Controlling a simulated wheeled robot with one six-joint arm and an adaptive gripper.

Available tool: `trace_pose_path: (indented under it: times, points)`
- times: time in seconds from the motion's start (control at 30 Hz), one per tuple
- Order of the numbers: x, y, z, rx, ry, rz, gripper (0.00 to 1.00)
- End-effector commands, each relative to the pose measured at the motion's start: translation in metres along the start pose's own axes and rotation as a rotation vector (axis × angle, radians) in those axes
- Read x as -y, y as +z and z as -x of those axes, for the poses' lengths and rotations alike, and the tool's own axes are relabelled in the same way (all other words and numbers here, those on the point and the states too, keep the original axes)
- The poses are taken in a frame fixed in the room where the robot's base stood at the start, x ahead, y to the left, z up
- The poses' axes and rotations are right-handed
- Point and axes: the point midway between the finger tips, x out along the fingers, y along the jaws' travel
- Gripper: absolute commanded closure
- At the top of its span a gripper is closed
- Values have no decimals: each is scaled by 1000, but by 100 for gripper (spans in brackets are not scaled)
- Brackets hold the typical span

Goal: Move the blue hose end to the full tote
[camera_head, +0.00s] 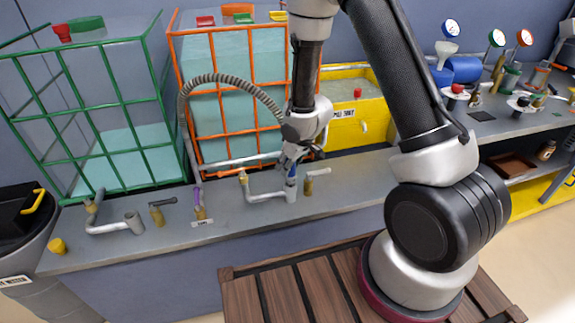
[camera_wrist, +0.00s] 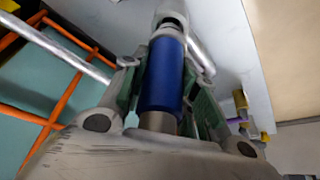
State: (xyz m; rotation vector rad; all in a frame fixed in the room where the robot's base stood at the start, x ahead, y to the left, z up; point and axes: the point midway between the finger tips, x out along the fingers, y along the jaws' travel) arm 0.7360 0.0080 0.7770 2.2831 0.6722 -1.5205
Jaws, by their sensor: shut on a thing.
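The blue hose end (camera_wrist: 165,75) is a blue sleeve between the green-padded fingers of my gripper (camera_wrist: 163,90), which is shut on it. In the head view, my gripper (camera_head: 291,163) holds the blue hose end (camera_head: 292,171) upright, directly over the upright stub of a grey pipe (camera_head: 291,194) on the bench. The two look to be touching; I cannot tell whether they are joined. A grey ribbed hose (camera_head: 225,78) arches from the left to my gripper. The orange-caged tote (camera_head: 215,110) is filled high with pale liquid. The green-caged tote (camera_head: 130,158) is filled low.
Another grey pipe (camera_head: 115,226) with an upright stub stands at the bench's left. Small brass valves (camera_head: 156,215) and a purple-handled valve (camera_head: 199,205) stand between the pipes. A yellow bin (camera_head: 345,115) is behind right. Gauges and fittings crowd the right bench.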

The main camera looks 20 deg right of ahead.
Motion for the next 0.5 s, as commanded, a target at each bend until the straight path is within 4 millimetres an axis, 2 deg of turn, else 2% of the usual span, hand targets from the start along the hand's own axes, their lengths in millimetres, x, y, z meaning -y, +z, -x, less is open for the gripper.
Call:
trace_pose_path:
  times: [0.5]
  points:
    - [0,3,-8,-1,0,0,86]
